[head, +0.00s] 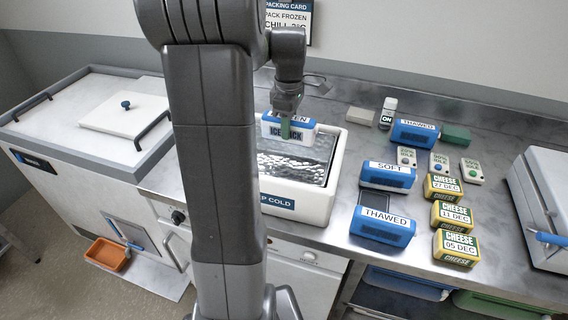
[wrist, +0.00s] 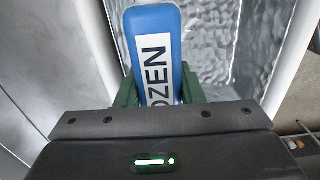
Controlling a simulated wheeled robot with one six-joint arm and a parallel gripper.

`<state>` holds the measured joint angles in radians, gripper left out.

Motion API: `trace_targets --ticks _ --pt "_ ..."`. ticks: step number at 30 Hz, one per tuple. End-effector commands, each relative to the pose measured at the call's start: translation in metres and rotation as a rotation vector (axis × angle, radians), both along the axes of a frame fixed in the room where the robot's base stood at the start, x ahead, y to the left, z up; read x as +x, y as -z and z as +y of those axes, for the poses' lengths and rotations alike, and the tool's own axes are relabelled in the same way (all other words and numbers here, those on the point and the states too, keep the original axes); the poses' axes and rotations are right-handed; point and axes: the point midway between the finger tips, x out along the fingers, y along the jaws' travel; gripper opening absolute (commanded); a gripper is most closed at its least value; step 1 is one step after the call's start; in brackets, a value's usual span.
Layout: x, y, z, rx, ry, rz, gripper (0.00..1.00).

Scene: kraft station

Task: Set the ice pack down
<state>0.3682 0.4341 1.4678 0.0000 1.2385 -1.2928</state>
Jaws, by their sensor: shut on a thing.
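A blue ice pack with a white label (head: 273,128) is in my gripper (head: 291,130), over the white box (head: 324,196) marked with a label ending in "P COLD". The box has a silvery, crinkled lining (head: 300,164). My gripper is shut on the pack. My arm hides the left part of the box. I cannot tell whether the pack touches the lining.
Blue packs labelled "SOFT" (head: 388,175) and "THAWED" (head: 381,228) lie on the steel counter right of the box, with another "THAWED" pack (head: 414,132) behind. Several yellow cheese packs (head: 455,248) stand beside them. A white chest with a lid (head: 125,110) is at left.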

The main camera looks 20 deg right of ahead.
Motion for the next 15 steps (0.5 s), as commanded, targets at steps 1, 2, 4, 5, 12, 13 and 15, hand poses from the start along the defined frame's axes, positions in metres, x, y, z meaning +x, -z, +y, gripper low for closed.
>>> trace_targets --ticks 1,2,4,5,12,13,15 --pt "-0.001 0.01 0.0 0.001 0.0 0.005 0.02" --pt "-0.001 0.016 0.0 0.002 0.0 0.006 0.02" --pt "-0.001 0.028 0.0 0.001 0.0 0.005 0.02" --pt "-0.001 0.033 0.0 0.002 0.0 0.004 0.02" --pt "-0.001 0.059 0.0 0.002 0.0 0.004 0.02" --pt "-0.001 0.063 0.0 0.002 0.0 0.004 0.02" --pt "-0.001 0.073 0.0 0.002 0.0 0.004 0.02"
